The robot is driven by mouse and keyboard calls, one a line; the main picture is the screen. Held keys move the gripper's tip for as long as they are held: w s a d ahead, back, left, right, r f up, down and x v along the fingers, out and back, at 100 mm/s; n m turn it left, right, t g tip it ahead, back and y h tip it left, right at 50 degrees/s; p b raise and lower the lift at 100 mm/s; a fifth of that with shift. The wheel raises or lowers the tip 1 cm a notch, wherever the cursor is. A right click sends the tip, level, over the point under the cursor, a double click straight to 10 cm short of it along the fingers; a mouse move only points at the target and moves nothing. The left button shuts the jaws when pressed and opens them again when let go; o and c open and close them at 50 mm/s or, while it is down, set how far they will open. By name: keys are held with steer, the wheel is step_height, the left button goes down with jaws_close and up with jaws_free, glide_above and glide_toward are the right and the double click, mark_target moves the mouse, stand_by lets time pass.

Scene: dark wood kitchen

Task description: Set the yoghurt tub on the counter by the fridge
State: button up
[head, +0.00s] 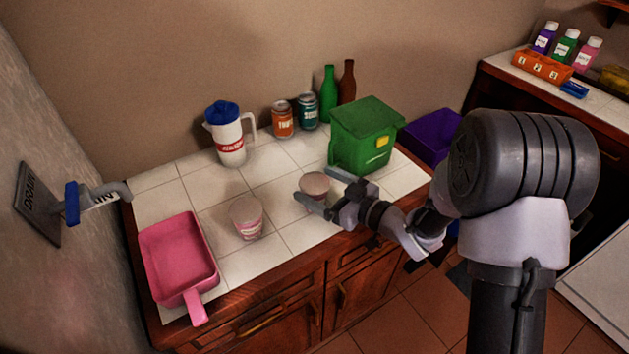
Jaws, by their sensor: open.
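Two small tubs with brownish lids stand on the white tiled counter (213,190). One tub (314,183) is near the front edge, between the fingers of my gripper (320,189). The fingers are open, one on its far side and one on its near side; I cannot tell whether they touch it. Its lower part is partly hidden by the near finger. The other tub (247,219), pale with pink marking, stands upright to the left, apart from my gripper. I cannot read which is yoghurt. No fridge is clearly recognisable.
A green bin (361,138) stands just behind my gripper. A white jug (228,138), cans (283,120) and bottles (328,95) stand at the back. A pink pan (178,253) is at left.

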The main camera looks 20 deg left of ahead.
steer(key=p+v, duration=0.2)
steer(key=v, duration=0.9)
steer(key=w+d+r+m+t+h, duration=0.3)
steer(key=d+r+m+h, duration=0.1)
steer(key=d+r+h, duration=0.25)
steer(key=w+d+r+m+t+h, duration=0.2)
steer(key=w+d+r+m+h, duration=0.25)
steer(key=d, duration=0.35)
steer(key=s+d+r+m+g+h, duration=0.1)
steer(key=s+d+r+m+h, duration=0.15)
steer(key=s, duration=0.45)
steer(key=s+d+r+m+g+h, duration=0.1)
steer(key=s+d+m+g+h, duration=0.1)
steer(key=s+d+m, duration=0.35)
steer(key=s+a+g+y, duration=0.1)
steer(key=s+a, duration=0.2)
steer(key=s, duration=0.4)
steer(key=s+a+m+g+y, duration=0.1)
steer(key=s+a, duration=0.3)
steer(key=s, duration=0.4)
steer(key=shift+s+a+g+y, duration=0.15)
steer(key=shift+s+g+y, duration=0.1)
steer(key=shift+g+y, duration=0.15)
